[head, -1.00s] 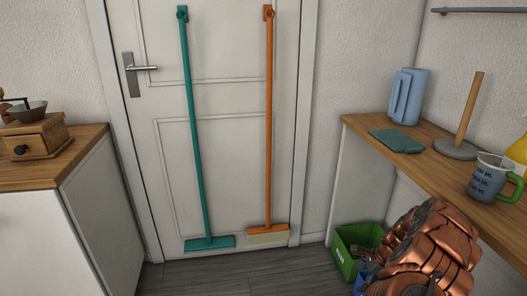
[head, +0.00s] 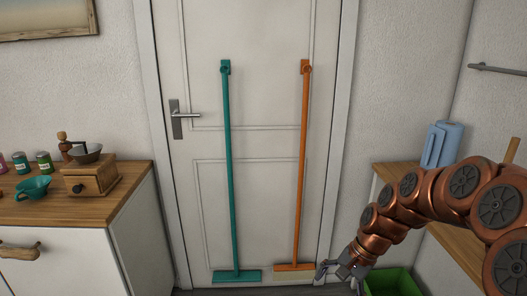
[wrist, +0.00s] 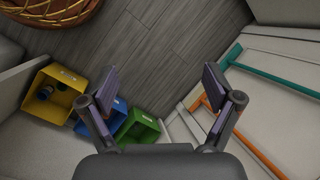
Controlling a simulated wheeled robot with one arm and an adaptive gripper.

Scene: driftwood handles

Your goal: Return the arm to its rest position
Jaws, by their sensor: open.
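My copper arm reaches in from the right side of the head view and curves down. My gripper (head: 343,271) is at its end, low in the picture, just right of the orange broom's foot and in front of the green bin. In the wrist view my gripper (wrist: 160,85) is open, with its two fingers spread wide and only grey floor between them. It holds nothing.
A teal broom (head: 230,170) and an orange broom (head: 303,170) hang on the white door (head: 265,140). Yellow (wrist: 58,92), blue (wrist: 108,118) and green (wrist: 138,127) bins stand nearby. A wicker basket (wrist: 50,8) is on the floor. Wooden counters flank the door.

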